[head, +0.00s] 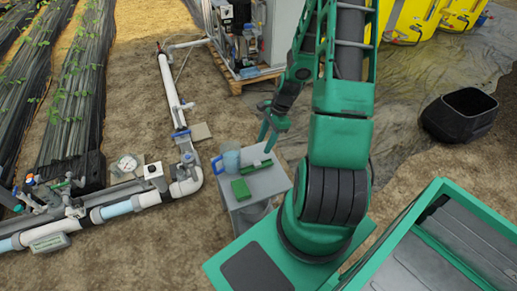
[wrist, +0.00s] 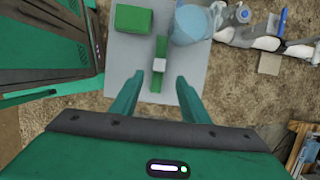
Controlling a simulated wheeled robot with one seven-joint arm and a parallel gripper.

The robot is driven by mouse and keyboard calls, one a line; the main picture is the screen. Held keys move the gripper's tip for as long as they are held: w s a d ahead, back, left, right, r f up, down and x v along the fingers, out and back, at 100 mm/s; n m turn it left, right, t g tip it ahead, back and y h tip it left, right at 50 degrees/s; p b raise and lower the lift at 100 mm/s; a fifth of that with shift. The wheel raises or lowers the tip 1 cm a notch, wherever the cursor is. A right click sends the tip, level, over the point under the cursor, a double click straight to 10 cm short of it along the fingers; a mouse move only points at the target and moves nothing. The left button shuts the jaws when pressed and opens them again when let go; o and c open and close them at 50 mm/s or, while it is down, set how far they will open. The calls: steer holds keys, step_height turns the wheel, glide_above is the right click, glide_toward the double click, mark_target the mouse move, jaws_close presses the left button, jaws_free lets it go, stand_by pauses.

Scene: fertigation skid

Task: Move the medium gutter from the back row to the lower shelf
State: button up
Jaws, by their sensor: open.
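I cannot single out a medium gutter or a back row in either view. My gripper (head: 268,138) is over the small grey table (head: 266,187); in the wrist view its two fingers (wrist: 158,92) are spread apart with nothing held. A narrow green strip with a pale block across it (wrist: 160,48) lies on the tabletop, ahead of and between the fingers; it also shows in the head view (head: 257,165). Space under the tabletop shows with a greyish round thing in it (head: 256,212), but whether that is the lower shelf is unclear.
On the table are a green block (head: 241,189) and a translucent blue jug (head: 230,159). White pipework with valves (head: 172,85) runs to the left. A black tub (head: 459,115) stands at right on dark sheeting. Bare soil lies between pipes and table.

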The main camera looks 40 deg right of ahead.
steer(key=s+d+r+n+g+h, duration=0.15)
steer(key=s+r+n, duration=0.3)
steer(key=r, duration=0.75)
steer(key=s+a+r+n, duration=0.3)
steer(key=s+r+n, duration=0.2)
steer(key=s+r, duration=0.3)
steer(key=s+a+r+n+h, duration=0.1)
steer(key=s+a+r+n, duration=0.2)
steer(key=r, duration=0.7)
steer(key=s+n, duration=0.2)
steer(key=s, duration=0.2)
steer(key=shift+s+r, duration=0.15)
steer(key=shift+s, duration=0.2)
steer(key=shift+s+a+r+t+h, duration=0.1)
steer(key=shift+s+a+t+h, duration=0.15)
steer(key=shift+a, duration=0.05)
steer(key=shift+c, duration=1.4)
steer(key=shift+a+n, duration=0.1)
steer(key=shift+n, duration=0.15)
